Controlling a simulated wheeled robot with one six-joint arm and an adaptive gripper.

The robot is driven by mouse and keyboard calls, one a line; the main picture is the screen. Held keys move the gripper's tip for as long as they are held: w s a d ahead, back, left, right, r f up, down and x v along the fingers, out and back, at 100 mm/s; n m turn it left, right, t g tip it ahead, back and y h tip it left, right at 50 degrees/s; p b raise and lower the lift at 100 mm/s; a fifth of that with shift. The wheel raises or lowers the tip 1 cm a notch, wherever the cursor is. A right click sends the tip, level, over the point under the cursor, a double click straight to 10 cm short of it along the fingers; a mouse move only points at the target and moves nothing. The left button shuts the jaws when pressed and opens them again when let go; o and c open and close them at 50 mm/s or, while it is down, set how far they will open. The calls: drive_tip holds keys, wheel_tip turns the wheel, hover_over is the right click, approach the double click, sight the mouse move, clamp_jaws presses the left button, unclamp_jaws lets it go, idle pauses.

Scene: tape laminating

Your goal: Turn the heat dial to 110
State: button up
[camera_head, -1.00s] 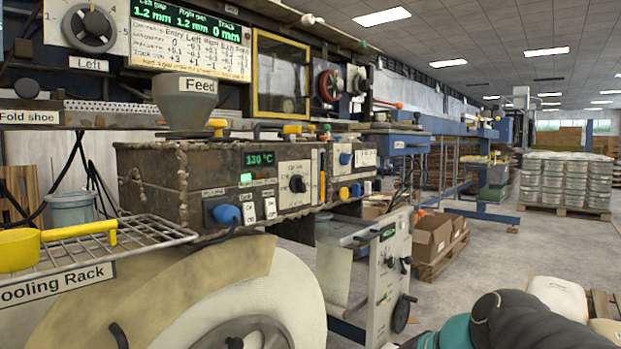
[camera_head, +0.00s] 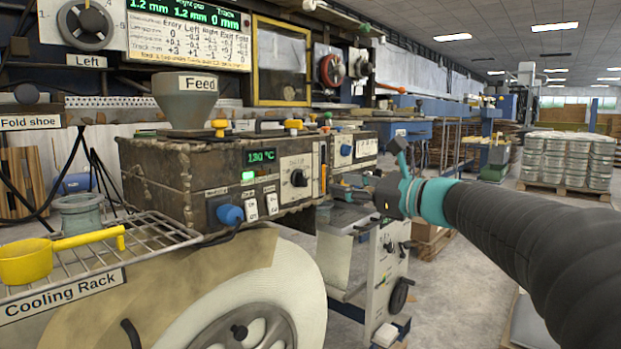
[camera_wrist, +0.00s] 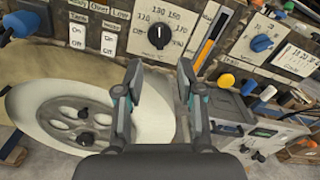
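The heat dial is a black knob (camera_head: 299,178) with a white pointer mark on a light scale plate. It sits on the front of a worn brown metal box, and the green display (camera_head: 261,156) beside it appears to read 130 °C. In the wrist view the dial (camera_wrist: 159,36) is just beyond my fingertips, with its mark pointing up and scale numbers around it. My gripper (camera_wrist: 158,72) is open and empty, its two fingers apart below the dial. In the head view my gripper (camera_head: 345,188) is to the right of the dial, not visibly touching it.
A blue knob (camera_head: 230,214) and white rocker switches (camera_head: 251,209) sit left of and below the dial. A large pale roll (camera_wrist: 80,115) lies below.

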sight(305, 178)
drive_tip(key=x, duration=1)
drive_tip(key=shift+p, duration=0.35)
drive_tip(key=shift+d, duration=0.1)
clamp_jaws()
